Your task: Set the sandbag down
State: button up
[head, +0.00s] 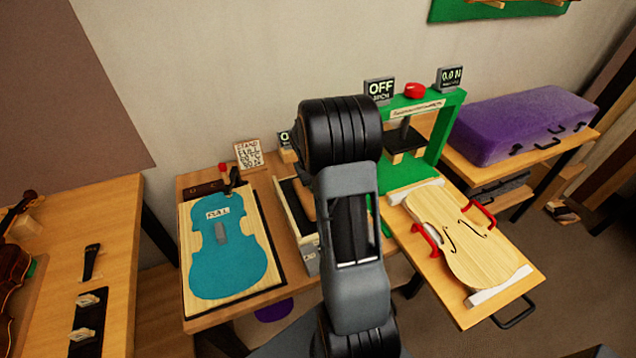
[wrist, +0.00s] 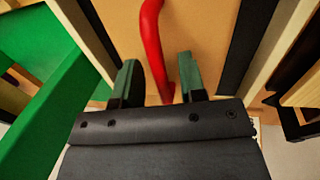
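I cannot make out a sandbag for sure in either view. My gripper (wrist: 157,75) shows in the wrist view with its two dark green fingers apart. No bag shows between the fingers. In the head view my arm hides the gripper and whatever lies beneath it. A purple rounded thing (head: 273,310), partly hidden, shows below the bench's front edge; I cannot tell what it is.
A green press (head: 447,135) stands right of my arm, and its green frame fills the wrist view's left. A violin plate (head: 458,240) with red handles lies on the right bench. A blue violin-shaped template (head: 225,262) lies on the left. A purple case (head: 520,120) stands behind.

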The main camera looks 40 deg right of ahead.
notch_tip(320, 180, up, 11)
jog(key=a, duration=0.2)
jog(key=s+a+r+n+t+y, duration=0.1)
jog(key=s+a+t, duration=0.1)
jog(key=s+a, duration=0.5)
jog(key=s+a+r+n+t+y, duration=0.1)
jog(key=s+a+r+t, duration=0.1)
jog(key=s+a, duration=0.5)
jog(key=a, duration=0.5)
jog(key=shift+s+a+r+n+t, duration=0.2)
jog(key=shift+s+a+n+t, duration=0.1)
jog(key=shift+s+n, duration=0.1)
